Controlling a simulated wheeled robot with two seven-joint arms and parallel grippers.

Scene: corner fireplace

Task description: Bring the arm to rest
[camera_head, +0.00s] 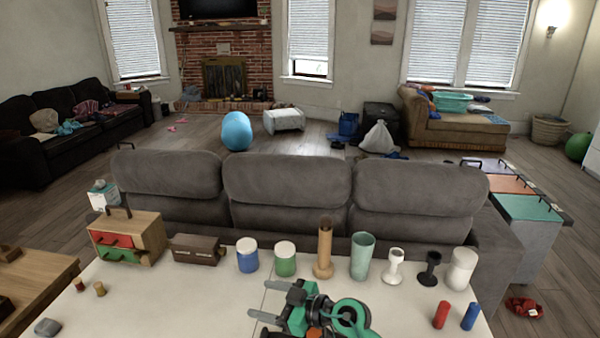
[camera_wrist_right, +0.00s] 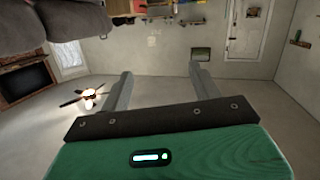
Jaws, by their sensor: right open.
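My right gripper (camera_head: 278,304) is above the front middle of the white table (camera_head: 180,302) in the head view, its fingers pointing left. Its two grey fingers stand apart with nothing between them. In the right wrist view the open fingers (camera_wrist_right: 160,88) show against the room's wall and ceiling, which appear upside down. The rest of my right arm shows as green and black links at the bottom of the head view. My left gripper is not seen.
Along the table's back edge stand a small drawer box (camera_head: 128,237), a brown box (camera_head: 197,249), blue (camera_head: 247,255) and green (camera_head: 285,259) jars, a wooden holder (camera_head: 324,250), a green cup (camera_head: 362,255) and goblets. Red (camera_head: 441,315) and blue (camera_head: 470,316) cylinders stand right. A grey sofa (camera_head: 288,186) is behind.

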